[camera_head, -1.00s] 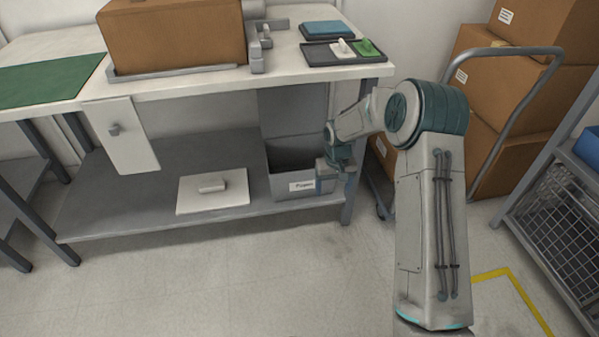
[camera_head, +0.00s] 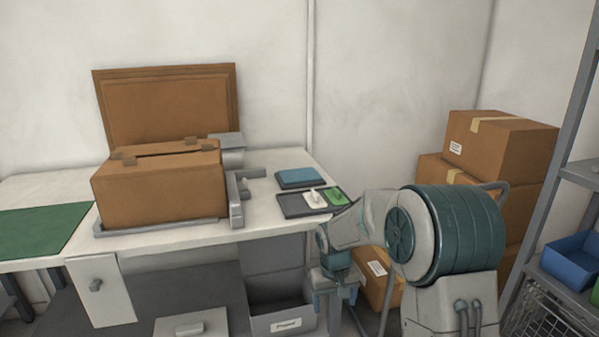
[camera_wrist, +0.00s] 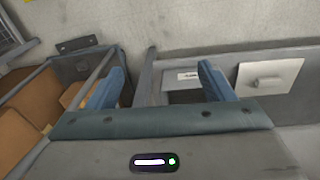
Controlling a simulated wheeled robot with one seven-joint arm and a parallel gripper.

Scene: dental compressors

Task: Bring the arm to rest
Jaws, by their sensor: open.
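My gripper (camera_head: 338,296) hangs in front of the right end of the workbench, below the tabletop, with its fingers pointing down. In the wrist view its two blue fingers (camera_wrist: 165,88) stand wide apart with nothing between them. My arm is bent, with its large teal joint at the right of the head view. Below the gripper, the wrist view shows the bench's lower shelf, a labelled grey bin (camera_wrist: 183,82) and a white panel with a handle (camera_wrist: 270,77).
The workbench (camera_head: 170,238) carries a brown case (camera_head: 160,190), a dark tray (camera_head: 300,207) with a white and a green piece, and a blue box (camera_head: 300,178). Cardboard boxes (camera_head: 500,150) are stacked behind my arm. A rack with a blue bin (camera_head: 572,262) stands right.

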